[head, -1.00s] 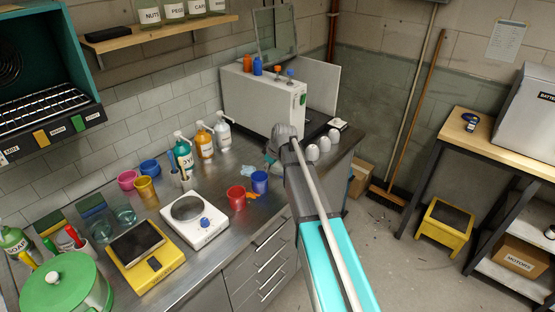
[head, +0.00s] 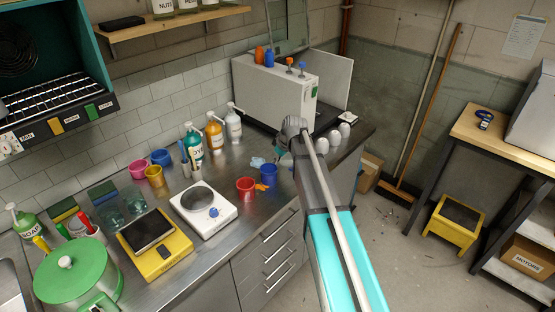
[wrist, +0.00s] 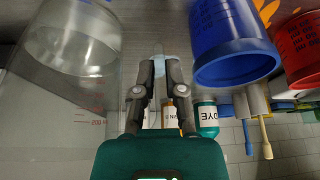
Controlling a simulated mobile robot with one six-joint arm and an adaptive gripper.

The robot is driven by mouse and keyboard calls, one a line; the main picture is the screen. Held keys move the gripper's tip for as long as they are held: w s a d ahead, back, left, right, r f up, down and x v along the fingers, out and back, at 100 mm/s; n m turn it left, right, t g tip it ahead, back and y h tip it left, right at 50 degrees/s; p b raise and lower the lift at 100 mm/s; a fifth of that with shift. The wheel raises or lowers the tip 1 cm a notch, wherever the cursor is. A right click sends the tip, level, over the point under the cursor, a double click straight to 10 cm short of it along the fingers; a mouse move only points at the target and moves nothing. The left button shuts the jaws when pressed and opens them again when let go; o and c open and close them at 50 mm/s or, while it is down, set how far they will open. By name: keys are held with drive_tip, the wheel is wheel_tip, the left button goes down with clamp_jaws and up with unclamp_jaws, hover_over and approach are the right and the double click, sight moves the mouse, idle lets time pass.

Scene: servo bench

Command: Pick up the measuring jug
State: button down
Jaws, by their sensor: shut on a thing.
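The measuring jug (wrist: 75,50) is a large clear vessel with red scale marks, filling the left of the wrist view. My gripper (wrist: 160,68) is beside it, its dark fingers close together on a narrow pale strip that looks like the jug's handle. The strip is partly hidden by the fingers. In the head view my own arm covers the gripper and most or all of the jug, above the right part of the steel counter (head: 215,160).
A blue cup (head: 267,174) and a red cup (head: 245,189) stand close by. Several bottles, including a teal dye bottle (head: 192,146), line the wall. A grey box (head: 270,92) stands behind my arm.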

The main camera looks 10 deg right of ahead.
drive_tip(key=shift+r, duration=0.25)
drive_tip(key=shift+r+p, duration=1.15)
drive_tip(key=shift+p, duration=0.2)
drive_tip(key=shift+s+r+p, duration=0.1)
drive_tip(key=shift+r+p, duration=0.15)
drive_tip(key=shift+p, duration=0.05)
drive_tip(key=s+r+p, duration=0.1)
drive_tip(key=r+p, duration=0.1)
drive_tip(key=s+r+p, duration=0.2)
drive_tip(key=s+a+r+p, duration=0.1)
drive_tip(key=s+r+p, duration=0.1)
drive_tip(key=s+a+r+p, duration=0.1)
drive_tip(key=s+r+p, duration=0.2)
drive_tip(key=s, duration=0.5)
drive_tip(key=shift+a+r, duration=0.15)
drive_tip(key=shift+a, duration=0.25)
drive_tip(key=shift+s, duration=0.25)
